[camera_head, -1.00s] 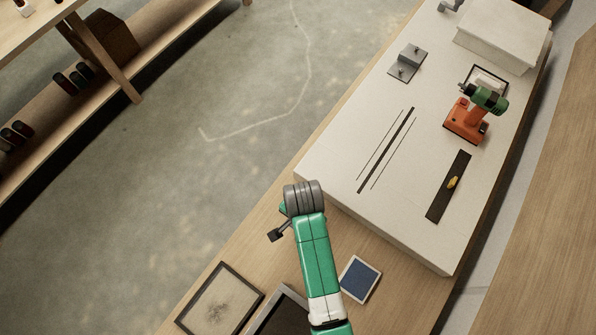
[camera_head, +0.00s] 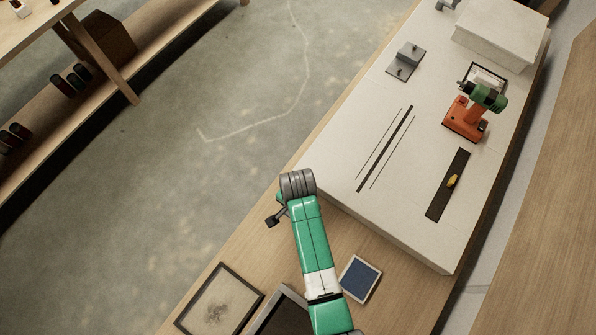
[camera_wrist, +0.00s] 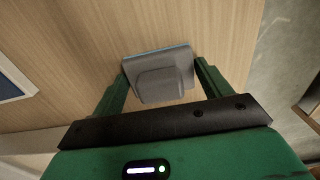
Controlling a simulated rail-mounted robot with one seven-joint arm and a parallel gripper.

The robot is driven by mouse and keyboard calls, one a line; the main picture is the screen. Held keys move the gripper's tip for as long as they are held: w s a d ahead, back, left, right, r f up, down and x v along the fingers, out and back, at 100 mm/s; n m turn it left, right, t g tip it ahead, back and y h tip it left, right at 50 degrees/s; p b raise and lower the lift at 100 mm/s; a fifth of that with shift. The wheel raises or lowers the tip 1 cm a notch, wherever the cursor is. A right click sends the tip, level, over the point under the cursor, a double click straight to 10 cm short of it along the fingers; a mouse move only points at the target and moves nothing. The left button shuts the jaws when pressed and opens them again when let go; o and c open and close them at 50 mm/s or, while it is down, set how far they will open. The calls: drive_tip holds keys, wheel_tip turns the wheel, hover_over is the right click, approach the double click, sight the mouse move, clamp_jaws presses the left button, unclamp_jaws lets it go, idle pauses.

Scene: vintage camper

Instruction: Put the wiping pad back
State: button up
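The wiping pad (camera_wrist: 160,82) shows in the wrist view as a grey block with a raised middle and a thin bluish far edge. My gripper (camera_wrist: 161,72) has its two green fingers against its two sides, apparently shut on it. Light wood lies beyond the pad; its height above the wood is hard to tell. In the head view my arm's grey wrist joint is near the bench's left edge, and the gripper and pad are hidden. A blue square with a pale frame (camera_head: 360,278) lies on the bench right of my arm; part shows in the wrist view (camera_wrist: 10,85).
A framed panel with a dark smudge (camera_head: 219,303) and a dark tray (camera_head: 283,317) lie at the bottom left of the bench. Open floor lies left.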

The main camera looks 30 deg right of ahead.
drive_tip(key=shift+o, duration=1.3)
wheel_tip(320, 180, up, 12)
drive_tip(key=p, duration=0.1)
drive_tip(key=shift+r, duration=0.15)
